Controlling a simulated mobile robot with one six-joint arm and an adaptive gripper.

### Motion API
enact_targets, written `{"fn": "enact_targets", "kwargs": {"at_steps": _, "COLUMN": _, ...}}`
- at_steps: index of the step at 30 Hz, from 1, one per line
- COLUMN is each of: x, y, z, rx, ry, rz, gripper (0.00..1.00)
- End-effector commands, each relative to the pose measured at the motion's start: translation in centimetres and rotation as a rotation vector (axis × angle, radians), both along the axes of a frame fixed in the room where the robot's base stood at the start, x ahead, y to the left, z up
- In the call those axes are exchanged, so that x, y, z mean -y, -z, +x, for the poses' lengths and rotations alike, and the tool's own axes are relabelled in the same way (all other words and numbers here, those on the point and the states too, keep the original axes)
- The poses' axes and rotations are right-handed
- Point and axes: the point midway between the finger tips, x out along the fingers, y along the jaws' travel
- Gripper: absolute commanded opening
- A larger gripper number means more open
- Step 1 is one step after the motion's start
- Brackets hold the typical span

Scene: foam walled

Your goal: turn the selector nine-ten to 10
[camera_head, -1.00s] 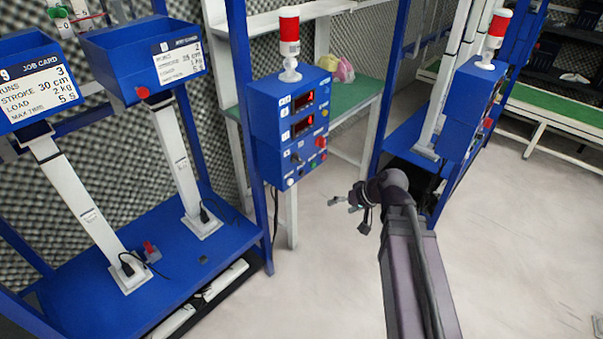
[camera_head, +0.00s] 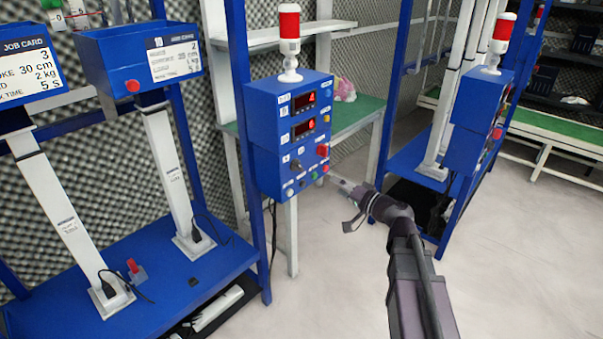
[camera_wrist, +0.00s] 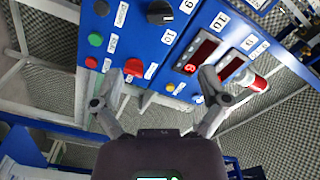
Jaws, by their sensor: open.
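The selector is a black knob (camera_head: 296,163) low on the front of a blue control box (camera_head: 262,128). In the wrist view the knob (camera_wrist: 160,12) is at the top edge, partly cut off, with a label 9 to its right and 10 below it. I cannot tell which label it points to. My gripper (camera_head: 335,180) is right of the box's lower front in the head view.
Near the knob are a red control (camera_wrist: 133,67), a green button (camera_wrist: 95,39) and two red displays (camera_head: 304,101). A red and white beacon (camera_head: 289,38) tops the box. A blue post (camera_head: 239,110) stands left of the box. The pale floor in front is clear.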

Motion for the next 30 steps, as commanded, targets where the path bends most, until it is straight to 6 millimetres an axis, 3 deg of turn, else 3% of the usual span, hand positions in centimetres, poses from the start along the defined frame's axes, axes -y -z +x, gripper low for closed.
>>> {"fn": "enact_targets", "kwargs": {"at_steps": 16, "x": -0.8, "y": 0.0, "z": 0.8, "rx": -0.001, "ry": -0.001, "rz": -0.001, "gripper": 0.94}}
{"fn": "enact_targets", "kwargs": {"at_steps": 30, "x": -5.8, "y": 0.0, "z": 4.8, "rx": -0.001, "ry": -0.002, "rz": -0.002, "gripper": 0.94}}
